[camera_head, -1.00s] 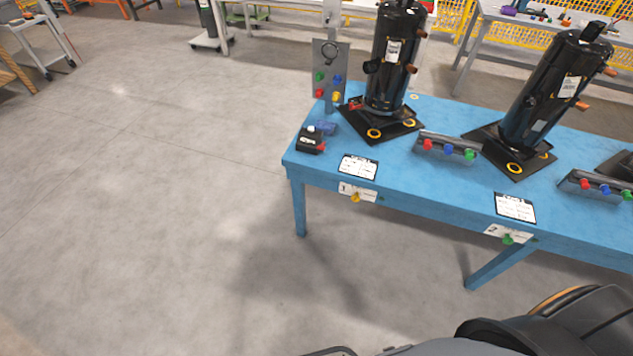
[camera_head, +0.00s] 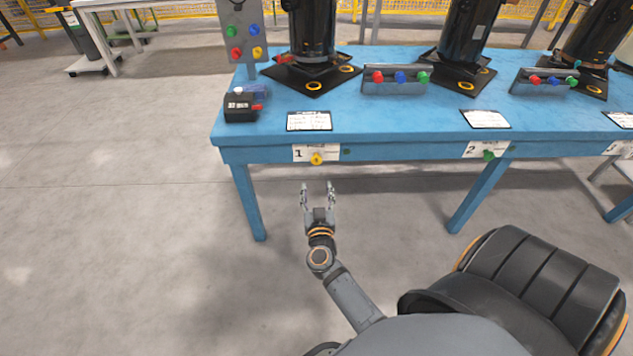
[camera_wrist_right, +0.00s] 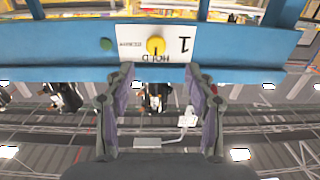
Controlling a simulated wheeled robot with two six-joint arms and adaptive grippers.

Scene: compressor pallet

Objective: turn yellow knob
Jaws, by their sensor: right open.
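The yellow knob (camera_head: 317,158) sits on a white label marked 1 on the front edge of the blue table (camera_head: 400,143). In the right wrist view the yellow knob (camera_wrist_right: 155,46) shows above and between the fingertips, with the label upside down. My right gripper (camera_head: 317,188) is open and empty. It is just in front of and below the knob in the head view, fingers pointing at the table edge, apart from the knob. In the right wrist view my right gripper (camera_wrist_right: 160,72) has its two fingers spread wide. My left gripper is not in view.
A green knob (camera_head: 489,155) is on label 2 further right. Black compressors (camera_head: 313,28) on plates, button boxes (camera_head: 396,79) and a small black device (camera_head: 240,107) stand on the table. A panel with coloured buttons (camera_head: 243,30) stands at the left.

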